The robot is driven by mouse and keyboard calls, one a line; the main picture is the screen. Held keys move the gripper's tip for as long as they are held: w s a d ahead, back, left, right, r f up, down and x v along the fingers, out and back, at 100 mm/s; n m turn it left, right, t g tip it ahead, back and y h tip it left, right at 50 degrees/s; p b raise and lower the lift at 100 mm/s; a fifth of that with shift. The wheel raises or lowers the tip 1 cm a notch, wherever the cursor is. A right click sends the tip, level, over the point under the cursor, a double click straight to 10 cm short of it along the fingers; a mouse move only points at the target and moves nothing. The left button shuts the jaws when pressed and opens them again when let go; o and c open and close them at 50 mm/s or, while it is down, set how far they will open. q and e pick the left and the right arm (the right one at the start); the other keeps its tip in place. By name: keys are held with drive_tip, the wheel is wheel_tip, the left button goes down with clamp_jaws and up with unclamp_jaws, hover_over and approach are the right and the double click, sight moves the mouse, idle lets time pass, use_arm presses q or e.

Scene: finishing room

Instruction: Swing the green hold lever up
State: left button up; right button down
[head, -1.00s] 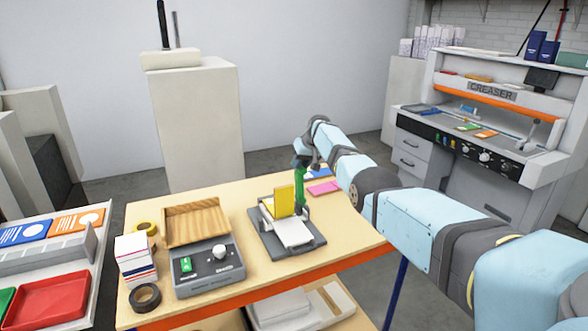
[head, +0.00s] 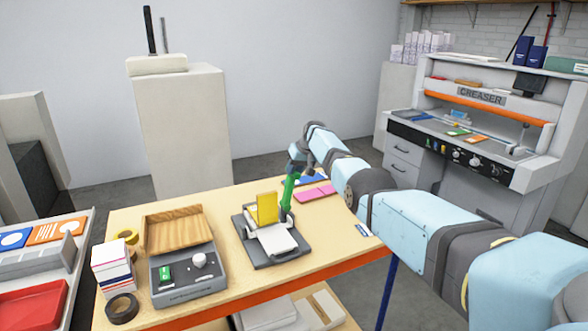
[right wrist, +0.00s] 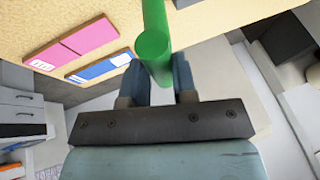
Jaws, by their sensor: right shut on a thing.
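The green hold lever (head: 287,193) stands up from the right side of a small grey device (head: 270,250) on the table. It leans a little to the right at its top. The device carries a yellow upright plate (head: 266,208) and a white slab (head: 277,241). My right gripper (head: 294,168) is shut on the upper end of the lever. In the right wrist view the green lever (right wrist: 154,35) runs down between the two fingers (right wrist: 159,80). My left gripper is not in view.
On the wooden table, a grey box with a knob (head: 190,275), a wooden tray (head: 178,231) and tape rolls stand left of the device. Pink (head: 315,193) and blue cards lie behind and right of it. The creaser machine (head: 470,120) stands at the back right.

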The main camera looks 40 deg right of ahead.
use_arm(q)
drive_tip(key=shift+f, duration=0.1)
use_arm(e)
drive_tip(key=shift+s+d+f, duration=0.3)
drive_tip(key=shift+d+f, duration=0.05)
drive_tip(key=shift+d, duration=0.05)
drive_tip(key=c, duration=1.2)
unclamp_jaws()
drive_tip(key=o, duration=0.3)
drive_tip(key=shift+d+f, duration=0.1)
drive_tip(key=shift+d, duration=0.15)
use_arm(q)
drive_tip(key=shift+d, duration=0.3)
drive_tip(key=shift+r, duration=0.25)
use_arm(e)
drive_tip(key=shift+r, duration=0.3)
